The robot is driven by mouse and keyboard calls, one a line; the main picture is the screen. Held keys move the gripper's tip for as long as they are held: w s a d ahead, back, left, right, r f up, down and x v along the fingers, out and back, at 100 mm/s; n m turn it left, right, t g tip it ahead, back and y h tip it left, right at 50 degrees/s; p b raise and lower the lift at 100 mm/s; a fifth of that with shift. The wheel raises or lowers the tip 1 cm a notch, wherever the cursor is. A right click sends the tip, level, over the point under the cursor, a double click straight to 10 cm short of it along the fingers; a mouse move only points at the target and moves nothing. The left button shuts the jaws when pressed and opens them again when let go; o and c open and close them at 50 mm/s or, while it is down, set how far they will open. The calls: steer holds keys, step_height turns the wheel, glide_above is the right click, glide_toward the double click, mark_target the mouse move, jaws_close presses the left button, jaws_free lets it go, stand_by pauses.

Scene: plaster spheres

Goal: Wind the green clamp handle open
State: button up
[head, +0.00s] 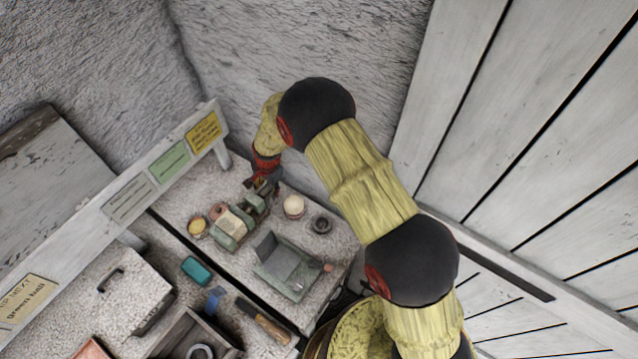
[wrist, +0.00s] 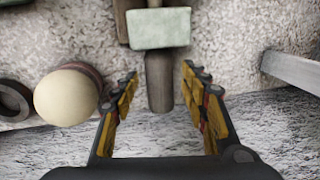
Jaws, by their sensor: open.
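A grey-green clamp (head: 232,232) stands on the speckled bench, with pinkish pieces at its near end. In the wrist view its pale green block (wrist: 160,28) is at the top middle, and a dark grey cylinder (wrist: 160,85) sticks out from it towards me. I cannot tell whether this cylinder is the handle. My gripper (wrist: 160,74) is open, its yellow and black fingers on either side of the cylinder's end, with gaps on both sides. In the head view my gripper (head: 262,182) is at the clamp's far end, partly hiding it.
A cream ball (head: 293,206) and a dark ring (head: 320,222) stand right of the clamp. A grey-green angled holder (head: 288,268) is nearer. A yellow-topped pot (head: 198,227) is at the left, with a teal block (head: 196,270) nearer. A rough wall rises close behind my gripper.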

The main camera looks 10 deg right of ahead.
mark_target(266, 188)
steer(key=shift+w+a+r+g+h+p, duration=0.15)
steer(key=shift+g+h+p, duration=0.5)
steer(key=shift+p, duration=0.85)
steer(key=shift+h, duration=0.25)
steer(key=r, duration=0.7)
steer(key=shift+s+r, duration=0.2)
steer(key=shift+r, duration=0.1)
steer(key=s+d+r+n+b, duration=0.9)
steer(key=s+d+r, duration=0.4)
steer(key=s+d, duration=0.3)
steer(key=shift+s+d+r+n, duration=0.25)
steer(key=shift+d+n, duration=0.05)
steer(key=shift+n, duration=0.3)
steer(key=shift+g, duration=0.25)
